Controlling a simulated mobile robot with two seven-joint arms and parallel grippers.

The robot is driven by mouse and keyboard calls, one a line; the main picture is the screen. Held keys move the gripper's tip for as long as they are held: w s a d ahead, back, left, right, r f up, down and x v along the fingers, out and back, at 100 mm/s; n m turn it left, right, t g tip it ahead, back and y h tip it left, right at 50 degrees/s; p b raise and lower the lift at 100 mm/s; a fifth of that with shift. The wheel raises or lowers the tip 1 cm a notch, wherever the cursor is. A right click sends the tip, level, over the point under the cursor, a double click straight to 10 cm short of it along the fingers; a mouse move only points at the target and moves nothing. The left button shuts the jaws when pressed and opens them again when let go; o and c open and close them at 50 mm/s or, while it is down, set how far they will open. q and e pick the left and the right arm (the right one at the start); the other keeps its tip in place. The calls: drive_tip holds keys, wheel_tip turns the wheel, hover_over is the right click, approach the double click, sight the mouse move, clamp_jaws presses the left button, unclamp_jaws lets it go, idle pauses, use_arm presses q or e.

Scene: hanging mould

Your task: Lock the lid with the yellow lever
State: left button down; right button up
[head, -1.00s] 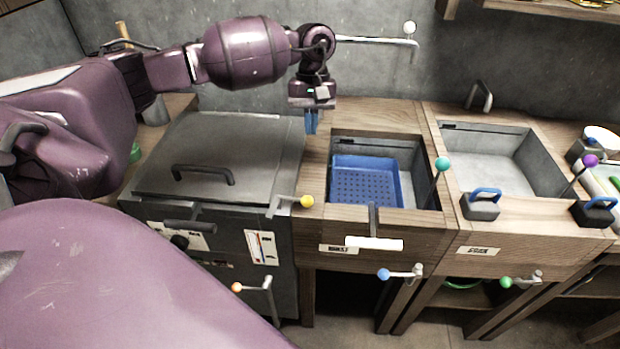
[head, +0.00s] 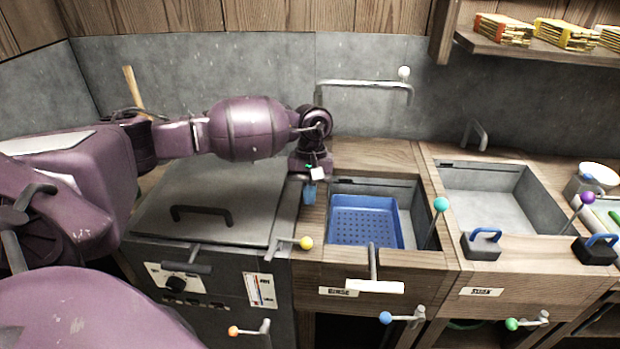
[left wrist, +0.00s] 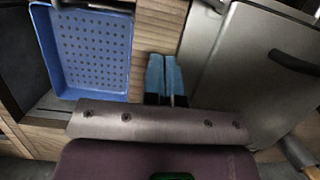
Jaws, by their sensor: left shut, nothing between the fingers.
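The grey lid (head: 215,190) with its dark handle (head: 201,214) lies closed on the dark unit at the left. The yellow-knobbed lever (head: 305,243) is at the unit's front right corner, its arm pointing right. My left gripper (head: 310,198) is shut and empty, above the strip between the lid's right edge and the blue tray, behind the yellow knob and apart from it. In the left wrist view its blue fingertips (left wrist: 164,72) are together, with the lid (left wrist: 262,65) to the right. The lever is not clearly visible there. My right gripper is out of view.
A blue perforated tray (head: 365,222) sits in the basin to the right, with a teal-knobbed lever (head: 440,205) at its side. Orange (head: 234,331) and blue (head: 386,318) knobs stick out in front. A pipe (head: 362,83) runs along the wall behind.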

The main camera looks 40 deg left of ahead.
use_arm(q)
drive_tip(key=x, duration=0.3)
drive_tip(key=shift+s, duration=0.1)
drive_tip(key=shift+s+d+f+p, duration=0.15)
drive_tip(key=shift+s+d+p, duration=0.1)
drive_tip(key=shift+s+d, duration=0.25)
drive_tip(key=shift+s+d+f+p, duration=0.1)
drive_tip(key=shift+s+d+p, duration=0.2)
drive_tip(key=shift+s, duration=0.45)
drive_tip(key=shift+s+d+f, duration=0.1)
drive_tip(key=shift+s+d, duration=0.1)
drive_tip(key=shift+s, duration=0.1)
drive_tip(key=shift+s+f, duration=0.1)
drive_tip(key=shift+f, duration=0.05)
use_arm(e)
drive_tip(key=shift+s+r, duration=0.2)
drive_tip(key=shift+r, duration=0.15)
use_arm(q)
drive_tip(key=shift+s+d, duration=0.1)
drive_tip(key=shift+d, duration=0.05)
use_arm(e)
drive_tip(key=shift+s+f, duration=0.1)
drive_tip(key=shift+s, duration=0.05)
use_arm(q)
drive_tip(key=shift+m, duration=0.3)
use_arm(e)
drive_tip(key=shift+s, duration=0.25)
